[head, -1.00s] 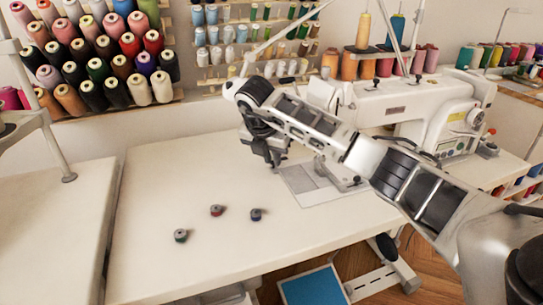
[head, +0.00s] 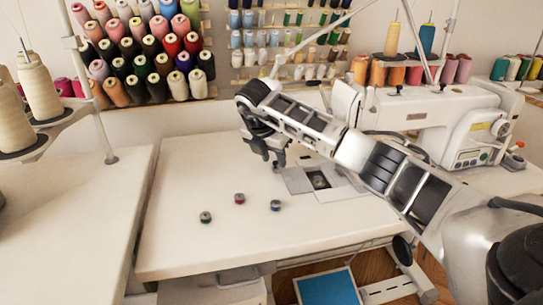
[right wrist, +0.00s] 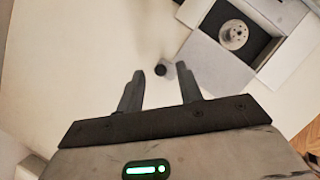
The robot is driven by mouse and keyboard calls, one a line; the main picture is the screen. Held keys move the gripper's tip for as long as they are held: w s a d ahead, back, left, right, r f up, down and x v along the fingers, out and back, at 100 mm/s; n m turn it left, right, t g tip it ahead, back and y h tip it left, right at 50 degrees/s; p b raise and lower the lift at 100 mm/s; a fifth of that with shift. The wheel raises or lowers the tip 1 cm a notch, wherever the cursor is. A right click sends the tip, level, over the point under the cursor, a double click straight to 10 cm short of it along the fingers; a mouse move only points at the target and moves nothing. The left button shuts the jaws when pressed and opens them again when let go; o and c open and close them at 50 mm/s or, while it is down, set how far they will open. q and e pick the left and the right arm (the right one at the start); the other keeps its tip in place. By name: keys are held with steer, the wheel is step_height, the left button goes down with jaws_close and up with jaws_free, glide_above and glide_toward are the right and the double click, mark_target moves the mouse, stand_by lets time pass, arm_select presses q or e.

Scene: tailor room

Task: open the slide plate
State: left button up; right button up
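The light-grey plate area (head: 297,181) lies in the white sewing table, left of the machine. A dark square opening (head: 319,180) shows in it, with a round metal bobbin part (right wrist: 234,35) inside, clear in the right wrist view. Which surrounding panel is the slide plate, I cannot tell for sure. My right gripper (head: 272,160) is above the table, just left of the opening and apart from it. In the right wrist view its two fingers (right wrist: 161,78) are spread with nothing held between them. My left gripper is not in view.
The white sewing machine (head: 420,115) stands at the right. Several small bobbins, including a red one (head: 239,199), lie on the table (head: 180,240). A thread rack (head: 150,55) and a side table (head: 70,200) are at the left. The table's front left is clear.

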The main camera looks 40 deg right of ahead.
steer(key=shift+a+r, duration=0.1)
steer(key=shift+r, duration=0.15)
steer(key=p+v, duration=0.3)
steer(key=v, duration=1.2)
steer(key=shift+r, duration=0.15)
